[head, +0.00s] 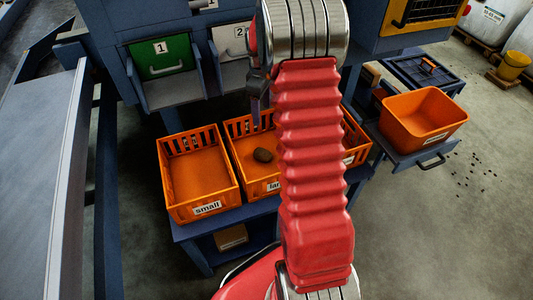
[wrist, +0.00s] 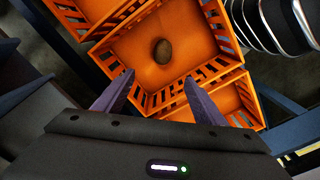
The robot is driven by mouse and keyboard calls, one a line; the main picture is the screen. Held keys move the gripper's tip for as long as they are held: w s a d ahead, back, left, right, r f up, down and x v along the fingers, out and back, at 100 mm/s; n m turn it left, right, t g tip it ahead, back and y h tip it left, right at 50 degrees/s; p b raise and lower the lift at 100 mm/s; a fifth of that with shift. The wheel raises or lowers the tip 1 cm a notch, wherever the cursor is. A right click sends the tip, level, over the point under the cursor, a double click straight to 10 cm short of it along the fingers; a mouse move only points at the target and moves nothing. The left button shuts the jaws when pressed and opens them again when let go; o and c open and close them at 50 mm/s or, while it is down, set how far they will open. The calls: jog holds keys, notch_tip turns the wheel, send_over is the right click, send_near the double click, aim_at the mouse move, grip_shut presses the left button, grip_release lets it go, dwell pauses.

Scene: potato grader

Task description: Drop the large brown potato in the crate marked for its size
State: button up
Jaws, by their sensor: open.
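The brown potato (head: 263,155) lies on the floor of the middle orange crate (head: 242,148), whose label is partly covered by my arm and shows "lar". In the wrist view the potato (wrist: 162,52) rests alone in that crate (wrist: 195,60), apart from its walls. My gripper (head: 258,108) is above the crate, mostly hidden behind my arm in the head view. In the wrist view my gripper (wrist: 160,78) has its two fingers spread wide with nothing between them, and the potato is beyond the tips.
A crate labelled "small" (head: 195,180) stands at the left, empty. Another orange crate (head: 355,140) stands at the right, mostly behind my arm. An orange bin (head: 422,115) sits farther right. Green chute 1 (head: 162,55) and white chute 2 (head: 232,43) are behind.

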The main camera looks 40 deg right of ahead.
notch_tip(320, 180, up, 3)
jog(key=shift+f, duration=0.15)
dwell(0.9)
